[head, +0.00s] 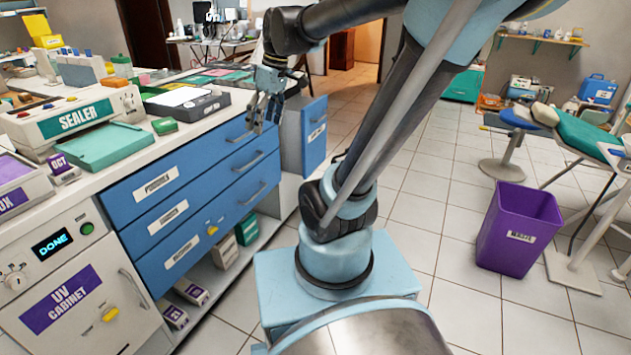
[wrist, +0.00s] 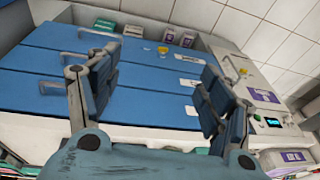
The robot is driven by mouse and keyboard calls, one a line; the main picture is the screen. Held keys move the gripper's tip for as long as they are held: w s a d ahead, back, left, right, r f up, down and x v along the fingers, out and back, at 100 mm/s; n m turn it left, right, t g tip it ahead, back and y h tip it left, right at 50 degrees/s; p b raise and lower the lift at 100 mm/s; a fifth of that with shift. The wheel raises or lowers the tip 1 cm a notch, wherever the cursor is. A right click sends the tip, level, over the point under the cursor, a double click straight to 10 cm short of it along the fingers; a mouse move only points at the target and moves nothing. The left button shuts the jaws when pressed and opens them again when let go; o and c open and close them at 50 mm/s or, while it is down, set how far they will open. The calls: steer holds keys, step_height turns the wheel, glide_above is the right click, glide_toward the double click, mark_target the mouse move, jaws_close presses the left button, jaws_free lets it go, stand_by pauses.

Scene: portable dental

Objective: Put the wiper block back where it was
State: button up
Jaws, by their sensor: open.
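My gripper (head: 264,122) hangs in front of the blue drawer unit, near the counter's front edge. In the wrist view my gripper (wrist: 157,66) has its two fingers spread wide with nothing between them. No object can be named as the wiper block with certainty. A small green block (head: 165,126) lies on the white counter (head: 205,127), left of my gripper and apart from it. It sits between a teal pad (head: 100,147) and a grey device with a white top (head: 187,101).
The sealer (head: 75,115) stands on the counter at the left. Blue drawers (head: 195,190) with handles face the aisle, above a shelf with small boxes (head: 224,251). A purple bin (head: 520,228) stands on the tiled floor at right. The floor between is open.

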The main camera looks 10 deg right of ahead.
steer(key=s+d+f+m+t+h, duration=0.1)
steer(key=s+d+f+m+h, duration=0.1)
steer(key=s+d+f+m, duration=0.8)
step_height(320, 180, down, 4)
steer(key=shift+s+d+f+t+h, duration=0.2)
steer(key=shift+s+d+t+h, duration=0.15)
steer(key=shift+s+d, duration=0.65)
steer(key=shift+s+a, duration=0.15)
steer(key=shift+a, duration=0.05)
steer(key=shift+w+f, duration=0.2)
steer(key=shift+w, duration=0.25)
